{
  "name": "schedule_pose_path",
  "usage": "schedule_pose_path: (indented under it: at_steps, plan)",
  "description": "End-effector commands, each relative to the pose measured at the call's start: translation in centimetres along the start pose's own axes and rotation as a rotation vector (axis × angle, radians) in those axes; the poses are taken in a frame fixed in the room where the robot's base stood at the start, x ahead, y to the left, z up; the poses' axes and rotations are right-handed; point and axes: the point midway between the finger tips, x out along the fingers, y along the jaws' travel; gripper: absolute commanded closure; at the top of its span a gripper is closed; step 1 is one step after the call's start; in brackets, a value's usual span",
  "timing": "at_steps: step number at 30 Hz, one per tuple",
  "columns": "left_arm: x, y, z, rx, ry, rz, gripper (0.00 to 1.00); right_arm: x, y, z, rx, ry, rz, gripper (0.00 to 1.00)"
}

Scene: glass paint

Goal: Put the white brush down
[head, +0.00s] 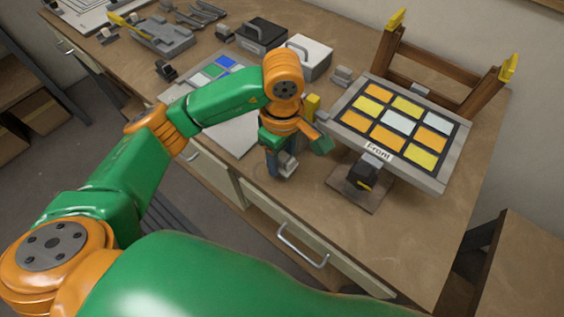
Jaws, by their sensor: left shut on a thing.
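My left gripper (283,168) hangs over the front edge area of the workbench, just left of the tilted glass panel (338,115). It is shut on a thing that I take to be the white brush. The brush itself is mostly hidden by the gripper and wrist, and I cannot make out its tip. The panel has a grey frame, a "Front" label and a grid of yellow, orange and whitish squares. My right gripper is out of view.
A dark stand on a wooden base (345,195) is below the panel. A wooden rack with yellow ends (488,95) stands behind it. A black box (262,32) and a white box (316,57) are farther back. A sheet with coloured squares (182,84) lies left. The bench's right front is clear.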

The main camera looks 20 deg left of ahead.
Motion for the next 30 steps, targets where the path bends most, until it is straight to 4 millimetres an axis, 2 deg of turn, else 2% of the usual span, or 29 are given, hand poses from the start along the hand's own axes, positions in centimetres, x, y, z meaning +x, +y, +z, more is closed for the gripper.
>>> schedule_pose_path:
  at_steps: [3, 6, 17, 18, 21, 30]
  plan:
    - [1.8, 0.0, 0.1, -0.002, -0.001, -0.007, 1.00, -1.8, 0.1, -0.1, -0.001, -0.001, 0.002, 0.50]
    - [3.0, 0.1, 0.1, -0.001, -0.001, -0.001, 1.00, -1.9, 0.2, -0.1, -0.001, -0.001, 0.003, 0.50]
    - [3.6, 0.1, 0.0, -0.001, 0.000, 0.002, 1.00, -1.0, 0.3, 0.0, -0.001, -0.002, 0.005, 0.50]
    - [3.6, 0.1, 0.0, -0.001, 0.000, 0.002, 0.43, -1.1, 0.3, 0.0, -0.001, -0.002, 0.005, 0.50]
    - [3.5, 0.1, 0.0, -0.001, 0.000, 0.001, 0.19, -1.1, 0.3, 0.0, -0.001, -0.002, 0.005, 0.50]
    - [3.3, 0.1, 0.0, -0.001, 0.000, 0.001, 0.19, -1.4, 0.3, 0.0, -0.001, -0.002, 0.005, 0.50]
